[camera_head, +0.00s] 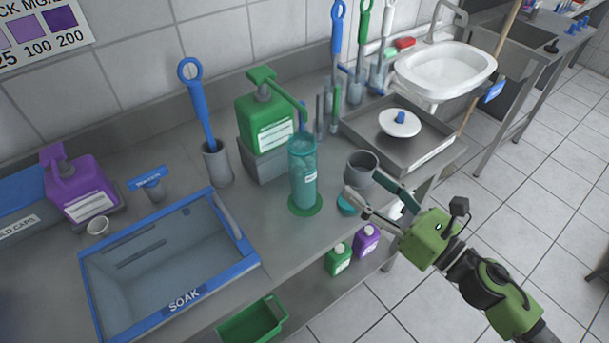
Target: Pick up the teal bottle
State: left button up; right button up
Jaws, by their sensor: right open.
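The teal bottle (303,178) stands upright on a round green mat (319,208) on the steel counter, near its front edge. It is a tall translucent cylinder with a small label. A small teal round piece (346,205) lies on the counter just right of it. My right gripper (372,199) comes in from the right and is open and empty, with its fingers pointing left toward the bottle and apart from it. The left gripper does not show.
A grey cup (361,167) stands close behind my right gripper. A green pump jug (266,121) on a grey block stands behind the bottle. The soak basin (254,253) lies to the left. A steel tray (440,147) holds a white lid. Brushes stand along the wall.

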aim_at(315, 174)
jog(key=w+a+n+g+p, duration=0.1)
jog(key=a, duration=0.2)
jog(key=w+a+n+y+p, duration=0.1)
jog(key=a+n, duration=0.1)
jog(key=w+a+n+g+p, duration=0.1)
jog(key=a+p, duration=0.1)
jog(key=a, duration=0.1)
jog(key=shift+a+f+n+g+y, duration=0.3)
jog(key=shift+f+n+y, duration=0.05)
jog(key=shift+n+y, duration=0.05)
jog(key=p+x, duration=0.2)
jog(key=x, duration=0.3)
jog(key=shift+s+p, duration=0.1)
jog(key=shift+p, duration=0.3)
jog(key=shift+a+f, duration=0.15)
jog(key=shift+a, duration=0.05)
jog(key=c, duration=1.3)
